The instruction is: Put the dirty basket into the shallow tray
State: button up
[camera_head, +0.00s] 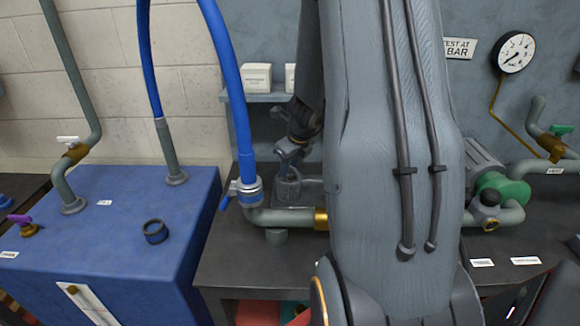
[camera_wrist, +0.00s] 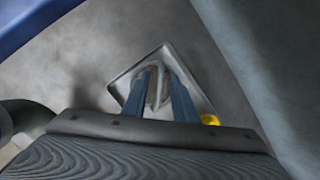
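A small grey basket (camera_head: 288,190) stands in the head view on the dark bench, just left of my arm. My gripper (camera_head: 291,150) points down directly above it. In the wrist view the two blue fingers of my gripper (camera_wrist: 159,74) are apart. The grey basket (camera_wrist: 157,88) shows between them, with a narrow upright part in the gap. Under it lies a square metal shallow tray (camera_wrist: 194,82) with a raised rim. The basket appears within the tray's outline; whether it rests on its floor is hidden. Dirt cannot be made out.
A blue hose (camera_head: 243,130) and a grey pipe (camera_head: 284,217) with a brass fitting run close to the basket. A blue cabinet (camera_head: 120,225) stands left. A yellow item (camera_wrist: 209,119) sits by the tray corner. My arm hides the bench's middle.

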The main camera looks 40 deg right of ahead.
jog(key=shift+r, duration=0.1)
jog(key=shift+s+r, duration=0.1)
jog(key=shift+r, duration=0.2)
jog(key=p+v, duration=0.4)
jog(key=v, duration=0.7)
jog(key=shift+r, duration=0.2)
jog(key=shift+a, duration=0.1)
